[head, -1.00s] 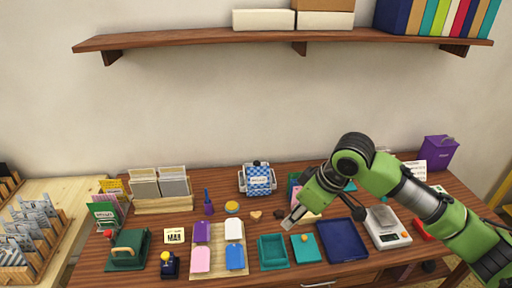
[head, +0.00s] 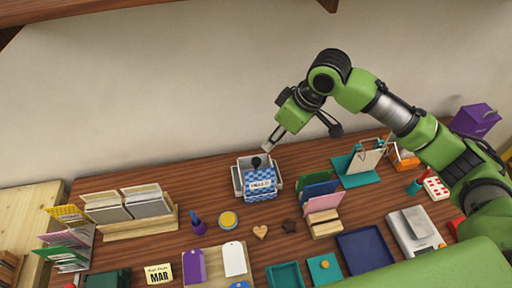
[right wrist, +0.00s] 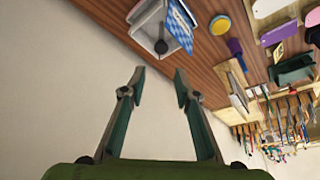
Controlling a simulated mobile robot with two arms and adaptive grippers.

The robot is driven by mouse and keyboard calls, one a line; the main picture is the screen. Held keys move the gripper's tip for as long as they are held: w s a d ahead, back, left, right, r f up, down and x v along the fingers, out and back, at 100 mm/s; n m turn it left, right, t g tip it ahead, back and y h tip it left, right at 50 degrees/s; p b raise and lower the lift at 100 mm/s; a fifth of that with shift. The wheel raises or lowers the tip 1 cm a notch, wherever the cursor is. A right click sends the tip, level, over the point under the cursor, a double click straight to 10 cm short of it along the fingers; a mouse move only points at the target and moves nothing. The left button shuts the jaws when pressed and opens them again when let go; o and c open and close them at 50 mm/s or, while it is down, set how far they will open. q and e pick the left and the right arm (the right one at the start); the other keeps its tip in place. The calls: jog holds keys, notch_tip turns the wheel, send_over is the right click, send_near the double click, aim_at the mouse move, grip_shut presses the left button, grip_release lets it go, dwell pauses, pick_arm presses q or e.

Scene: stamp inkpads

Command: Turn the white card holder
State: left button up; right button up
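The white card holder (head: 238,180) stands near the back edge of the table by the wall. A blue-and-white checkered front with a label (head: 260,186) and a black round-headed piece (head: 256,162) show at it. In the right wrist view the white holder (right wrist: 148,32) is at the top, beyond my fingertips. My right gripper (head: 272,140) is above and slightly right of the holder, apart from it. Its two fingers (right wrist: 160,75) are spread with nothing between them. My left gripper is not in view.
A wooden card box (head: 140,224) is to the left.

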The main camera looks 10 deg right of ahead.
send_near(257, 160)
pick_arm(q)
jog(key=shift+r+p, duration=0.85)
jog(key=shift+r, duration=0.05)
pick_arm(e)
jog(key=x, duration=0.8)
jog(key=shift+s+a, duration=0.1)
grip_shut()
